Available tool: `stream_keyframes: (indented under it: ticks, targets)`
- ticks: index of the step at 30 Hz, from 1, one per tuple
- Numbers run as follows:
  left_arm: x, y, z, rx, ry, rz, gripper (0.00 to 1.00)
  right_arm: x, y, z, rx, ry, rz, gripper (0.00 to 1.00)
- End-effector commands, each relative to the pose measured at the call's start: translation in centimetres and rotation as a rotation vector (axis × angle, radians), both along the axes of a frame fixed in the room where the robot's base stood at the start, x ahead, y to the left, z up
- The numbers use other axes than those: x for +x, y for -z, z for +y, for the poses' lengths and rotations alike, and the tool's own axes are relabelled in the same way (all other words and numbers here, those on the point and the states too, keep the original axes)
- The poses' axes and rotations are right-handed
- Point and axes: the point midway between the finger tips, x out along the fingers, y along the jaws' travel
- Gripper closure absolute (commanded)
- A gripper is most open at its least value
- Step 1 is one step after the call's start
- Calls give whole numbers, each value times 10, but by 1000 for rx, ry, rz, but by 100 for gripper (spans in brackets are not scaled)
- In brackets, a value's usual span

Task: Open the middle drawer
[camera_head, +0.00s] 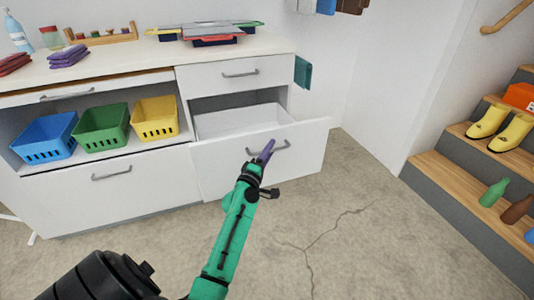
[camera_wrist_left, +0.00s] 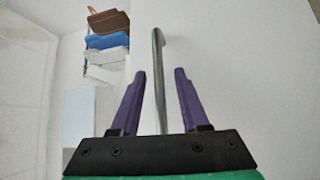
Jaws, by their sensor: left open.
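In the head view, a white drawer (camera_head: 230,178) below the top right drawer (camera_head: 240,75) of the cabinet is pulled out, and its inside looks empty. Its grey bar handle (camera_head: 282,147) is on the front panel. The top right drawer is shut. My right gripper is not in view.
Blue (camera_head: 45,137), green (camera_head: 102,130) and yellow (camera_head: 155,118) baskets stand on the left shelf. Trays and cloths lie on the countertop (camera_head: 125,62). Wooden steps (camera_head: 450,185) with yellow boots (camera_head: 490,120) and bottles stand at right. The floor (camera_head: 350,215) before the drawer is clear.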

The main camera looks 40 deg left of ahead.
Motion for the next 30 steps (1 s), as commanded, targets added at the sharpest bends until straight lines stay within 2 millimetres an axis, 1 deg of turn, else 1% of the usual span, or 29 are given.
stream_keyframes:
  ticks: [2, 5, 8, 13, 14, 15, 19, 21, 24, 30]
  targets:
    - [-4, 1, -1, 0, 0, 1, 55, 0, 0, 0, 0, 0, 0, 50]
    - [-17, 3, -3, 1, 0, 2, 55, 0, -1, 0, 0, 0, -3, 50]
    - [-38, 7, -7, 1, 1, 5, 55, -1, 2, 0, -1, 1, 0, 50]
    - [-82, 14, -14, 3, 1, 6, 55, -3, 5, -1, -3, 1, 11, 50]
    - [-90, 15, -16, 2, 2, 7, 55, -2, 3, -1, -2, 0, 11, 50]
    - [-101, 18, -17, 2, 1, 7, 55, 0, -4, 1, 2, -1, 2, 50]
    - [-127, 20, -22, 2, 1, 5, 55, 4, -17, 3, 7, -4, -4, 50]
    - [-136, 21, -23, 2, 1, 4, 55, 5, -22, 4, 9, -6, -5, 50]
    - [-142, 20, -25, 0, 1, 2, 55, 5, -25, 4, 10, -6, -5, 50]
    - [-142, 19, -25, -1, 0, 1, 55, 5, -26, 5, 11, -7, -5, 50]
